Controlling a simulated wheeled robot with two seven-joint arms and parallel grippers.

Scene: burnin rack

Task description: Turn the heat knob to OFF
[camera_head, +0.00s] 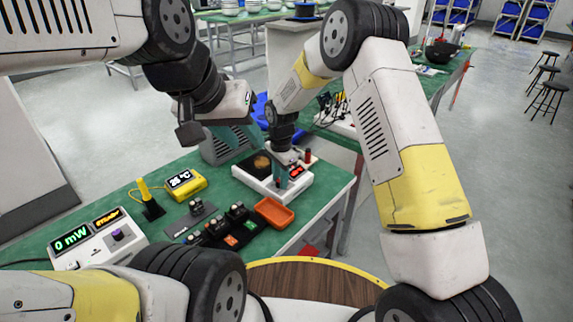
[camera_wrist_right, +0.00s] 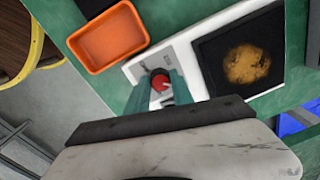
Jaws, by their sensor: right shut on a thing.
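The heat knob (camera_wrist_right: 160,83) is round and red with a pale mark, on the white front panel of a hotplate (camera_wrist_right: 185,62). In the right wrist view my right gripper (camera_wrist_right: 161,90) has its teal fingers closed on the knob's two sides. The small print around the knob is too small to read. In the head view the hotplate (camera_head: 262,186) stands near the bench's right end, and my right gripper (camera_head: 284,176) reaches down to its front, hiding the knob. My left gripper (camera_head: 238,136) hangs above and behind the hotplate, its teal fingers apart and empty.
An orange tray (camera_head: 274,213) sits just beside the hotplate. A yellow temperature display (camera_head: 184,182), a meter reading 0 mW (camera_head: 96,240) and small black fixtures (camera_head: 220,228) stand to the left. A brown-stained black plate (camera_wrist_right: 240,62) tops the hotplate.

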